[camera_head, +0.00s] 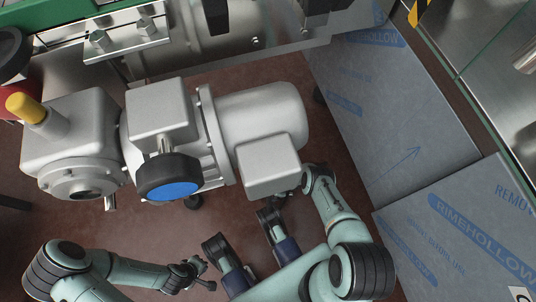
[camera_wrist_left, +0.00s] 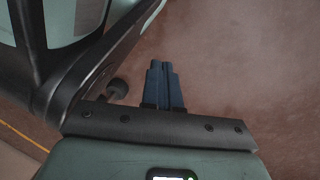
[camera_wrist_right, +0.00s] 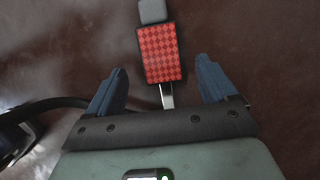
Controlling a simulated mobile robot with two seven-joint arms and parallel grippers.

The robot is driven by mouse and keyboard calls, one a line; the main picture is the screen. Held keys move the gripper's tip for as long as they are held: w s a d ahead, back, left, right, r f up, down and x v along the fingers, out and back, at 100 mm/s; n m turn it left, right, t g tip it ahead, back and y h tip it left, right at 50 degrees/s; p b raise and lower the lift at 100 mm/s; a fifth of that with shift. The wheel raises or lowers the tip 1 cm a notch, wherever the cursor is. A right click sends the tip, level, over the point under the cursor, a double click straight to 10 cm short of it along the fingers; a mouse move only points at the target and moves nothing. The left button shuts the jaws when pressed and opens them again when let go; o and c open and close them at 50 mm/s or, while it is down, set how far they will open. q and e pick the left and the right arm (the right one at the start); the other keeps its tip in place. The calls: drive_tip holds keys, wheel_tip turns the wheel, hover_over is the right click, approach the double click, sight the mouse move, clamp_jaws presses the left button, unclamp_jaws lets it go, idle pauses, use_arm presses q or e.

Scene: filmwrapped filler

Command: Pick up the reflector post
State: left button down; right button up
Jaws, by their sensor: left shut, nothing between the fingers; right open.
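The reflector post (camera_wrist_right: 160,53) shows in the right wrist view, with a red checkered panel in a dark frame. A grey end piece sits above the panel and a thin pale metal stem runs down out of sight behind my gripper's edge. My right gripper (camera_wrist_right: 160,70) is open, with one blue finger on each side of the post's line and nothing held. In the head view the right gripper (camera_head: 240,228) is below the grey motor, and I cannot make out the post there. My left gripper (camera_wrist_left: 164,65) is shut and empty over bare floor.
A large grey motor and gearbox unit (camera_head: 262,115) with a blue-faced black knob (camera_head: 172,182) fills the middle of the head view. Film-wrapped panels (camera_head: 400,110) lie on the right. Brown floor (camera_head: 150,235) is open between my arms and the machine.

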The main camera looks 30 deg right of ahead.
drive_tip(key=b+x, duration=0.2)
drive_tip(key=x, duration=0.1)
use_arm(q)
drive_tip(key=shift+g, duration=0.9)
drive_tip(key=s, duration=0.1)
drive_tip(key=s+f, duration=0.1)
drive_tip(key=s, duration=0.1)
drive_tip(key=s+f, duration=0.1)
drive_tip(key=s, duration=0.1)
drive_tip(key=shift+a+f, duration=0.25)
drive_tip(key=shift+a, duration=0.05)
drive_tip(key=shift+w, duration=0.15)
use_arm(e)
drive_tip(key=c, duration=1.3)
